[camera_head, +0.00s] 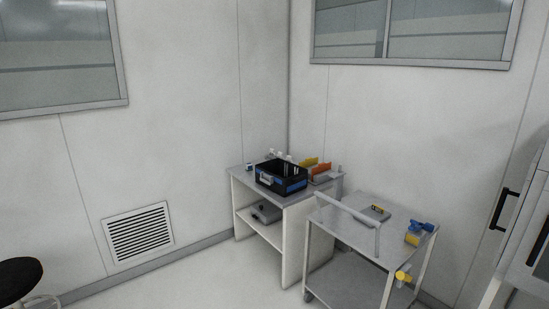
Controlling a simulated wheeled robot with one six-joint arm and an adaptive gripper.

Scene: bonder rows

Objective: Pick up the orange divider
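An orange divider (321,172) stands upright at the right side of the grey-topped table (237,172) in the room's corner. A yellow divider (309,163) stands just behind it and a little to the left. A black box with blue trim (281,178) sits to the left of the dividers on the same table and stands close to them. The lower edge of the orange divider is hard to make out at this size. My gripper is not in view.
A black stool (20,275) is at far left. The floor before the left wall is clear.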

